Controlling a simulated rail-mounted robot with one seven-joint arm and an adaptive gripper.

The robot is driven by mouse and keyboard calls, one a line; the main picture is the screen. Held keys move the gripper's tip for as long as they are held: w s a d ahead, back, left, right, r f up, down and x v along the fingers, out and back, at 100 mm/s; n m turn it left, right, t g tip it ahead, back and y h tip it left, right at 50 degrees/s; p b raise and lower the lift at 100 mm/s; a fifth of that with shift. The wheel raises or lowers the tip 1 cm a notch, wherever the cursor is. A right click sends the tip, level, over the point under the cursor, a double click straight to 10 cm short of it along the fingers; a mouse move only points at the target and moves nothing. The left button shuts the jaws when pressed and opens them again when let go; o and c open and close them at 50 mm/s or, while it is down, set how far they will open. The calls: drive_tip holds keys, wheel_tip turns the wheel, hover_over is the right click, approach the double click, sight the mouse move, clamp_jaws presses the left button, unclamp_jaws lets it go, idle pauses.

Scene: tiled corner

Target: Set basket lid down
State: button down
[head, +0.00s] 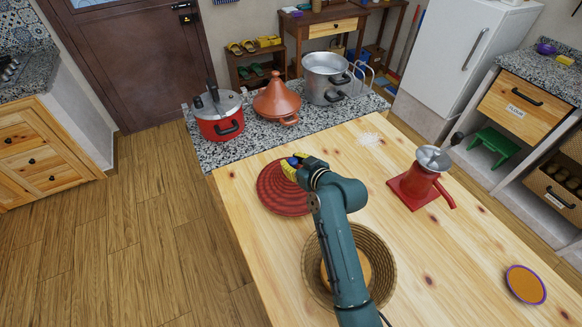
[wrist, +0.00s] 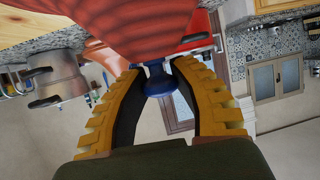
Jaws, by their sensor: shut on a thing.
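The basket lid (head: 281,195) is a round, ridged red disc with a blue knob (wrist: 158,82). In the head view it shows over the left part of the wooden table, beyond the basket; I cannot tell whether it touches the tabletop. My gripper (head: 293,164) has yellow fingers. In the wrist view my gripper (wrist: 155,85) is shut on the blue knob, with the red lid (wrist: 150,30) filling the top. The woven basket (head: 384,250) stands open on the table, partly hidden by my arm.
An orange disc with a purple rim (head: 525,285) lies at the right. A red pressure cooker (head: 220,125), a clay tagine (head: 277,100) and a steel pot (head: 325,80) stand on the granite counter behind.

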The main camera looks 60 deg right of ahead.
drive_tip(key=shift+f, duration=0.65)
drive_tip(key=shift+f, duration=0.25)
drive_tip(key=c, duration=0.8)
unclamp_jaws()
drive_tip(key=shift+c, duration=0.2)
drive_tip(key=shift+r, duration=0.1)
drive_tip(key=shift+r, duration=0.3)
drive_tip(key=p+v, duration=0.1)
drive_tip(key=v, duration=1.1)
drive_tip(key=shift+p, duration=0.35)
